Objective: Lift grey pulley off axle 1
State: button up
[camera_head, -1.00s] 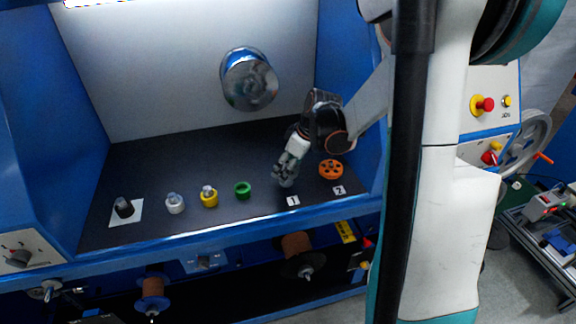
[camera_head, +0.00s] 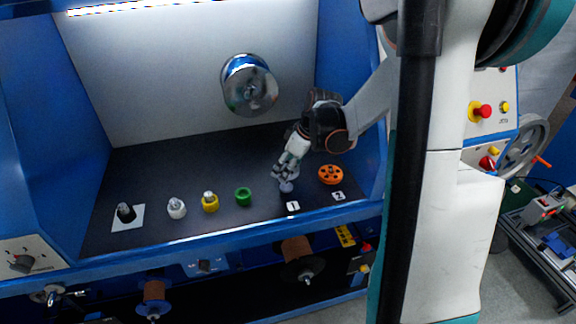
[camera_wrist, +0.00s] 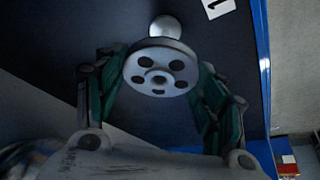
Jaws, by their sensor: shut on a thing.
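My gripper (camera_head: 283,173) is shut on the grey pulley (camera_wrist: 160,68), a round disc with several holes and a raised hub. In the wrist view the disc sits between the two green-padded fingers, its face toward the camera. Axle 1 (camera_head: 287,187) shows as a small grey post below the gripper in the head view, behind the "1" label (camera_head: 293,206). Its rounded end (camera_wrist: 166,27) shows beyond the pulley in the wrist view. The pulley appears raised off the axle; whether they are fully apart is hard to tell. In the head view the fingers mostly hide the pulley.
An orange pulley (camera_head: 331,174) stands close to the right, by label "2" (camera_head: 338,196). To the left are a green ring (camera_head: 243,196), a yellow pulley (camera_head: 210,202), a white one (camera_head: 176,208) and a black one (camera_head: 125,212). A large metal disc (camera_head: 250,86) projects from the back wall.

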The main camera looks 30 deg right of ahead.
jog(key=shift+r, duration=0.15)
notch_tip(320, 180, up, 4)
jog(key=p, duration=0.2)
jog(key=shift+p, duration=0.35)
jog(key=shift+f, duration=0.2)
